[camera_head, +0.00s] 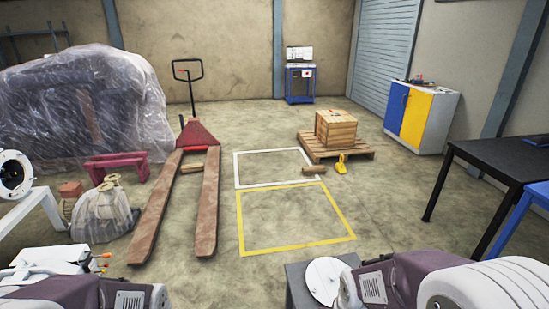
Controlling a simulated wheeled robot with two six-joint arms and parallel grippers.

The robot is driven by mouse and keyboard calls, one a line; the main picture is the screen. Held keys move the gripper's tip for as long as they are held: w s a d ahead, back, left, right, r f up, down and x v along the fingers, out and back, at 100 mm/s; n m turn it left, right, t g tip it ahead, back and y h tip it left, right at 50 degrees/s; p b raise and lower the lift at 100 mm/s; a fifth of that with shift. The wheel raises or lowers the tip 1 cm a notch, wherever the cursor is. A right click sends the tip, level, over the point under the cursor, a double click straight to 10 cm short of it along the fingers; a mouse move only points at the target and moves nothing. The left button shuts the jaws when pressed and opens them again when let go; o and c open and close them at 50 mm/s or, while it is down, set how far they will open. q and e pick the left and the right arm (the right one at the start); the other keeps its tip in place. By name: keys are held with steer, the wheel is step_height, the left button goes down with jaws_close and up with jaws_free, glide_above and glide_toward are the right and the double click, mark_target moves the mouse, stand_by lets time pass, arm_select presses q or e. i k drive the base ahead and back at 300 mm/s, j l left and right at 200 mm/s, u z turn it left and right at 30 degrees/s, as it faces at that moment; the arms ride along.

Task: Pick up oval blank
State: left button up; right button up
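No piece is plainly recognisable as the oval blank. A flat white rounded plate (324,281) lies on a grey stand (297,287) at the bottom centre; I cannot tell whether it is the blank. Its right side is partly hidden by my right arm, which comes in from the bottom right. My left arm shows at the bottom left. Neither gripper's fingertips can be seen.
A red pallet jack (198,134) with long brown forks stands left of centre. White (270,151) and yellow (298,248) floor outlines are empty. A wooden crate (336,129) sits on a pallet (312,150). A black table (503,165) stands at the right.

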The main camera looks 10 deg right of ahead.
mark_target(323, 273)
steer(key=i+j+z, duration=0.1)
steer(key=z, duration=0.35)
steer(key=i+j+z, duration=0.25)
steer(key=z, duration=0.2)
steer(key=i+j+z, duration=0.1)
steer(key=z, duration=0.35)
steer(key=j+z, duration=0.45)
steer(key=i+j+z, duration=0.1)
steer(key=z, duration=0.35)
steer(key=j+z, duration=0.45)
